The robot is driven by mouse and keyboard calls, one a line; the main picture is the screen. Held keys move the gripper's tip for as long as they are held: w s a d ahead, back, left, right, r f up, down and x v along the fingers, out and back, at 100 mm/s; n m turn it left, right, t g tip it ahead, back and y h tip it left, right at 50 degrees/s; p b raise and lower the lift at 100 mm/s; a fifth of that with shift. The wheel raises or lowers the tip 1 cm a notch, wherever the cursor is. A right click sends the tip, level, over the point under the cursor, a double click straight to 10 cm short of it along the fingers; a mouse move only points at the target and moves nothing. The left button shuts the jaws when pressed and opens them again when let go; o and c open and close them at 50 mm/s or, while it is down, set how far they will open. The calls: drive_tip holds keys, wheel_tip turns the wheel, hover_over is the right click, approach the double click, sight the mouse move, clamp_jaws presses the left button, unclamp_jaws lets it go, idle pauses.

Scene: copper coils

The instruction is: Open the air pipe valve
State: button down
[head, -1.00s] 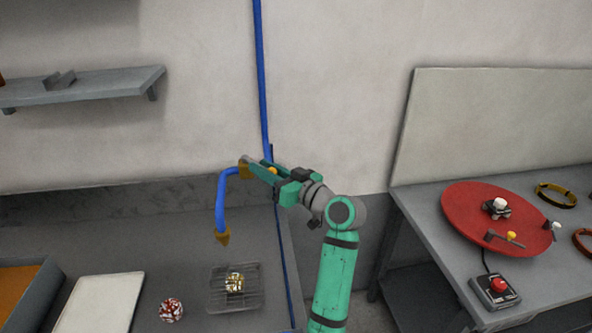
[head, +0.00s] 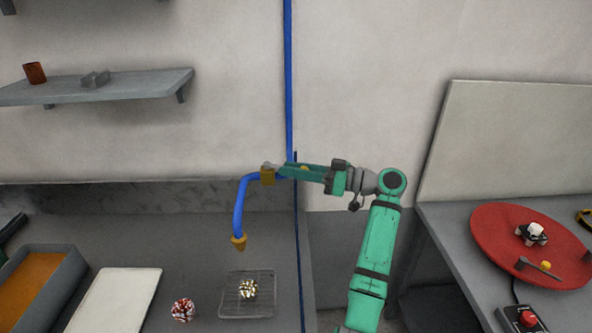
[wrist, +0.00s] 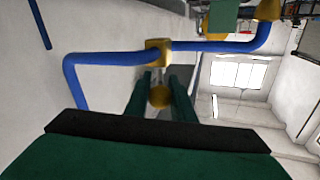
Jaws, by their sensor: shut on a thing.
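The blue air pipe (head: 289,85) runs down the wall and bends through a brass valve body (head: 267,176) to a hanging brass nozzle (head: 239,242). The valve body also shows in the wrist view (wrist: 158,51). My gripper (head: 290,171) reaches in from the right, nearly level, with its tips close beside the valve body. In the wrist view the fingers (wrist: 161,78) are shut around the valve handle, whose yellow round knob (wrist: 159,97) shows between them. The fingers hide much of the rest of the handle.
Below the nozzle, a wire rack (head: 262,307) holds a small light cluster. A red-and-white ball (head: 182,310), a white board (head: 112,300) and an orange-floored tray (head: 40,283) lie left of it. A right-hand table carries a red disc (head: 490,235) and a red-button box (head: 528,319).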

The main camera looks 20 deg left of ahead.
drive_tip(key=shift+a, duration=0.1)
drive_tip(key=shift+a, duration=0.2)
drive_tip(key=c, duration=1.8)
unclamp_jaws()
drive_tip(key=shift+c, duration=0.2)
drive_tip(key=shift+d, duration=0.15)
drive_tip(key=shift+d, duration=0.1)
drive_tip(key=d, duration=1)
drive_tip(key=shift+d, duration=0.3)
drive_tip(key=shift+s, duration=0.1)
